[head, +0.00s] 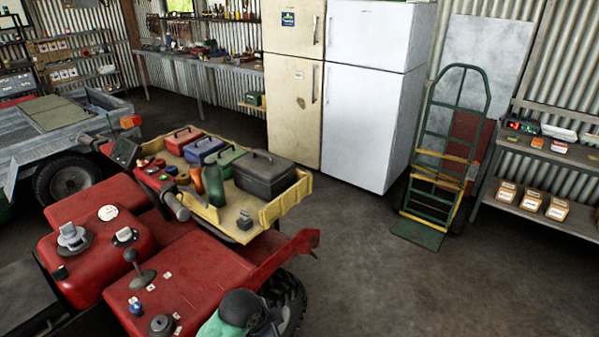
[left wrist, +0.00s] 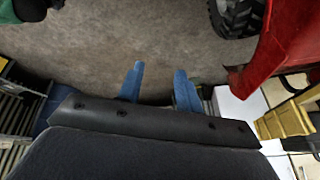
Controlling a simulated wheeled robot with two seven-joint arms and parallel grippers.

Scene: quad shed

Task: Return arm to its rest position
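My left gripper (left wrist: 160,82) shows in the left wrist view as two blue fingers, apart, with bare floor between and beyond them. It is open and empty. It does not show in the head view. My right gripper is in neither view. A rounded green and dark part stands at the bottom edge of the head view, in front of the quad; I cannot tell which part of an arm it is, if any.
The red quad (head: 190,265) stands close at the lower left, its yellow rack (head: 262,212) carrying several boxes. Its red body also shows in the left wrist view (left wrist: 285,45). A fridge (head: 365,120), a green hand truck (head: 420,232) and shelves (head: 550,205) stand behind. Floor at right is clear.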

